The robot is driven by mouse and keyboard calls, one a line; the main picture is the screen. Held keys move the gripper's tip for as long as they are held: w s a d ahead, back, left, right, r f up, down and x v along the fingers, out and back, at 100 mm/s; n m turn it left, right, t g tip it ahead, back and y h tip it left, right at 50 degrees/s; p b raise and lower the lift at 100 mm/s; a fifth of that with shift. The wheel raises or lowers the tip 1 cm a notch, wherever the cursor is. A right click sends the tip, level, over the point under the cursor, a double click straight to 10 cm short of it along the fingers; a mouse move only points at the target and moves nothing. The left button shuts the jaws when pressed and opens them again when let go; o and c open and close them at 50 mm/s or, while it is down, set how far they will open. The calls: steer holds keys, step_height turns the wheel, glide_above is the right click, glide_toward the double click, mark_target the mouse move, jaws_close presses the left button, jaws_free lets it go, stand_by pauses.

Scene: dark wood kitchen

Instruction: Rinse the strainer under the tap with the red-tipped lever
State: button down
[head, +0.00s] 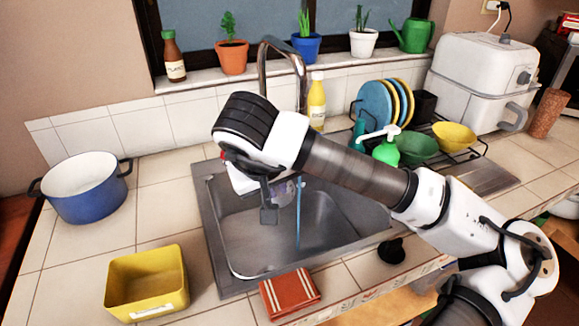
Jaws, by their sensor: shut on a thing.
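The metal tap (281,45) arches up behind the sink (325,215). A thin blue stream of water (298,220) falls from behind my arm into the basin. My gripper (268,207) points down over the left half of the sink, left of the stream, and is shut. A small pale mesh-like thing (284,192), which seems to be the strainer, shows beside its fingers, close to the stream. Most of it is hidden, so its tilt and outline cannot be told. A speck of red (222,154) shows left of my wrist; I cannot tell whether it is the lever's tip.
A blue pot (85,188) and a yellow tub (147,283) stand left of the sink. A red striped cloth or box (290,294) lies at its front edge. A yellow bottle (317,104), green soap dispenser (386,152) and dish rack (462,148) stand behind and right.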

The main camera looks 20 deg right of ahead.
steer(key=s+a+r+p, duration=0.1)
steer(key=s+a+r, duration=0.2)
steer(key=s+r, duration=0.1)
stand_by(0.6)
steer(key=shift+s, duration=0.1)
stand_by(0.6)
